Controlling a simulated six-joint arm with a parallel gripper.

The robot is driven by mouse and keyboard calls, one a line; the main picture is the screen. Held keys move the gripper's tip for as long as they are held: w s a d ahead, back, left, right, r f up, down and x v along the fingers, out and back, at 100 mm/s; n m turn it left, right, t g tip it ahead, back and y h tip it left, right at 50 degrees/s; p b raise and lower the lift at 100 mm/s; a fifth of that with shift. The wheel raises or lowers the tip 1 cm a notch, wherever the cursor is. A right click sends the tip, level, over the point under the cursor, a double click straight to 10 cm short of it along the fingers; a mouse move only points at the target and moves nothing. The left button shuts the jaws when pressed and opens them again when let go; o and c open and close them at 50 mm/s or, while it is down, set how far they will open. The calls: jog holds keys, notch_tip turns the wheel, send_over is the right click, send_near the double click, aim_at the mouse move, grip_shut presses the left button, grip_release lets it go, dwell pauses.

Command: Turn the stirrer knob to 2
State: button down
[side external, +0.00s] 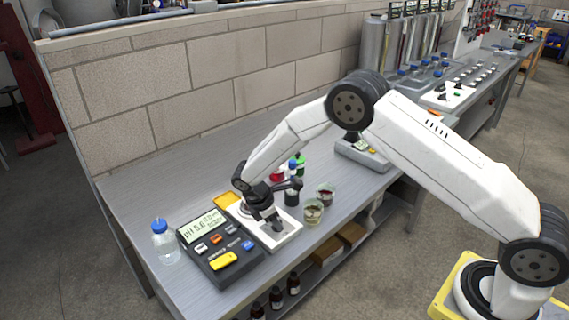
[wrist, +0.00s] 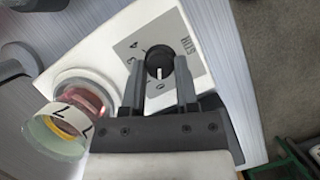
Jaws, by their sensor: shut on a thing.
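The white stirrer (side external: 290,236) stands on the bench at the near edge; it fills the middle of the wrist view (wrist: 160,20). Its round black knob (wrist: 159,54) sits on a grey dial panel with printed digits and the letters STIR. A white mark on the knob points down in the wrist view, towards the 0. My gripper (wrist: 159,68) is over the panel, shut on the knob, one finger on each side. In the side view my gripper (side external: 268,219) is low over the stirrer and hides the knob.
A glass vessel with pinkish contents (wrist: 88,98) stands on the stirrer's plate, close to my left finger. A pH meter (side external: 215,248) and a blue-capped bottle (side external: 165,248) are left of the stirrer. Small beakers (side external: 313,212) stand to its right.

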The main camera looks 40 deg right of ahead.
jog(key=shift+m, duration=0.3)
jog(key=m+g, duration=0.1)
jog(key=m, duration=0.2)
jog(key=m+y, duration=0.1)
jog(key=m, duration=0.1)
jog(key=shift+w+d+m+g, duration=0.1)
jog(key=shift+w+m+g, duration=0.05)
jog(key=shift+m+g, duration=0.25)
jog(key=m+y, duration=0.1)
jog(key=m, duration=0.1)
jog(key=m+y, duration=0.1)
jog(key=m, duration=0.2)
jog(key=shift+d+g, duration=0.15)
jog(key=shift+g, duration=0.25)
jog(key=shift+m, duration=0.3)
jog(key=shift+c, duration=1.8)
grip_release()
